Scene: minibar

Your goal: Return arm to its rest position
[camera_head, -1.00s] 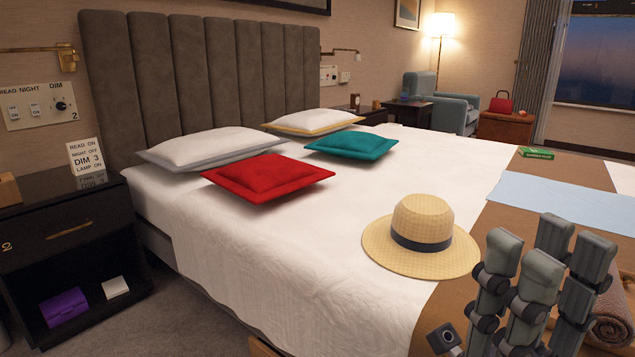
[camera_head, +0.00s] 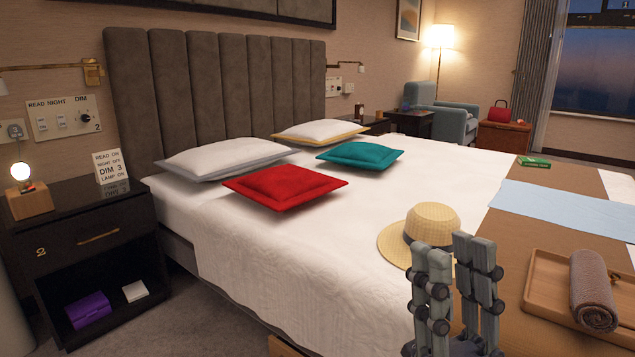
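My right gripper (camera_head: 455,290) is in the lower right of the head view, fingers pointing up, in front of the bed. Its fingers stand apart with a gap between them, and nothing shows in the gap except the bed behind. It hides part of the straw hat (camera_head: 433,221), which lies on the white bedcover. My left gripper is not in view.
The bed (camera_head: 290,265) fills the middle, with red (camera_head: 285,187) and teal (camera_head: 360,155) cushions. A wooden tray (camera_head: 545,285) with a rolled towel (camera_head: 594,290) lies right of my gripper. A dark nightstand (camera_head: 130,243) with a lit lamp (camera_head: 21,173) stands left.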

